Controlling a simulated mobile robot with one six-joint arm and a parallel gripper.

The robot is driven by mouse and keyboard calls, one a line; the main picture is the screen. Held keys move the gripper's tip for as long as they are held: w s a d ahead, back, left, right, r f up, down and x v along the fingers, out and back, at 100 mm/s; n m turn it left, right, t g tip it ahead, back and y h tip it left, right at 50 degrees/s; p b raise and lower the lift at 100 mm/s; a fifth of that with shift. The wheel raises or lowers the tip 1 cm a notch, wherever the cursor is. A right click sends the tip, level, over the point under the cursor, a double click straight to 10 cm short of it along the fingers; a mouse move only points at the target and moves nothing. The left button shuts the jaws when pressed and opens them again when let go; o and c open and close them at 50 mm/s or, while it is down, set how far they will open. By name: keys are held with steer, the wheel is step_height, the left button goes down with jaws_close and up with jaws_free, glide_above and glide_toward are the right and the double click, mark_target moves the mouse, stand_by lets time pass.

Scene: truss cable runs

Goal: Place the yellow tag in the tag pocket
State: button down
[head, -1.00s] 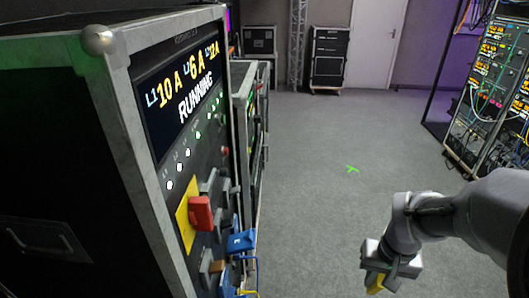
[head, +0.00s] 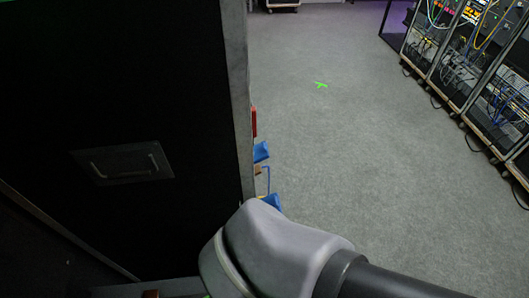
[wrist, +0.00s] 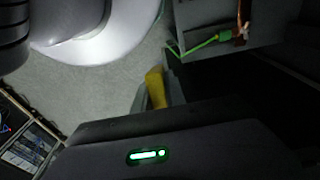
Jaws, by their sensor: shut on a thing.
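The yellow tag (wrist: 155,88) shows in the wrist view as a small yellow piece between the grey fingers of my gripper (wrist: 157,97). My gripper is shut on it, and the fingers and my dark wrist housing hide part of it. In the head view my own arm fills the bottom middle, and neither my gripper nor the tag shows there. I cannot make out the tag pocket in either current view.
The large black case (head: 110,90) fills the left of the head view, with red and blue connectors past its edge. Racks with cables (head: 470,60) stand at right. In the wrist view a green cable (wrist: 205,43) runs along a grey box (wrist: 215,15).

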steer(key=w+d+f+m+b, duration=0.1)
steer(key=w+f, duration=0.2)
steer(key=w, duration=0.4)
steer(key=w+f+b, duration=0.1)
steer(key=w+f, duration=0.3)
steer(key=w, duration=0.4)
steer(key=w+d+f+m+b, duration=0.1)
steer(key=w+d+f, duration=0.9)
steer(key=w+d, duration=0.2)
steer(key=d, duration=0.2)
steer(key=shift+w+d+f+m+b, duration=0.25)
steer(key=shift+d+m+b, duration=0.05)
steer(key=shift+d+b, duration=0.05)
